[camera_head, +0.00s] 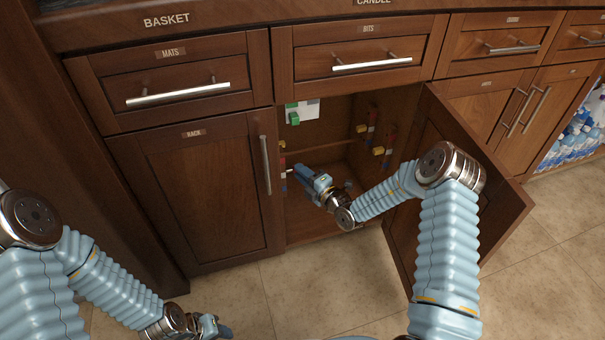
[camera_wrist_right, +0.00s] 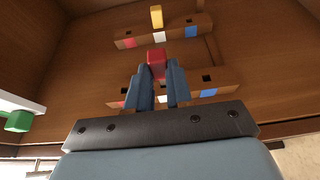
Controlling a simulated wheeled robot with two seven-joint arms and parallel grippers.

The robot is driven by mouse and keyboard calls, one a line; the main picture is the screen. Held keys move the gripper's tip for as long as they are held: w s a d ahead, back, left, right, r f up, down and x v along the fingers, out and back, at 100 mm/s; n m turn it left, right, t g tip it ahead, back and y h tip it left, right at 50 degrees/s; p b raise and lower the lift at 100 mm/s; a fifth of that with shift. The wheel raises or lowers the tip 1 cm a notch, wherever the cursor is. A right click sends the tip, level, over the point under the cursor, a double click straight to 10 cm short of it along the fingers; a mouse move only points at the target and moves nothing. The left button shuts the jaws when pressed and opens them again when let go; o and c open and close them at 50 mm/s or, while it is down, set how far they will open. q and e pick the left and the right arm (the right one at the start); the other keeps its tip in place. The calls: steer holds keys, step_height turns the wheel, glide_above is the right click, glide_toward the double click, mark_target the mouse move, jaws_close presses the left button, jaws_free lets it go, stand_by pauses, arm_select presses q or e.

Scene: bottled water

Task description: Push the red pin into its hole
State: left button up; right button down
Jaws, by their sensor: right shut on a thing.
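My right gripper (camera_head: 298,170) is inside the open cabinet, pointing at its left side. In the right wrist view its two blue fingers (camera_wrist_right: 157,80) are shut on the red pin (camera_wrist_right: 156,62), whose red end shows between the fingertips. A wooden rail (camera_wrist_right: 190,90) with red and blue patches lies behind the fingers. A dark hole (camera_wrist_right: 208,78) shows above its blue patch. The fingers hide the rail's middle, so I cannot tell how deep the pin sits. My left gripper (camera_head: 212,326) is low at the bottom edge, its fingers unclear.
A second rail (camera_wrist_right: 175,36) with red, white and blue patches holds a yellow pin (camera_wrist_right: 156,16). The open door (camera_head: 460,190) stands right of my right arm. Drawers (camera_head: 355,60) run above.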

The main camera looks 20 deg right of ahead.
stand_by(0.4)
steer(key=shift+a+p, duration=0.4)
steer(key=shift+a, duration=0.8)
steer(key=c, duration=0.9)
jaws_free()
steer(key=shift+c, duration=0.2)
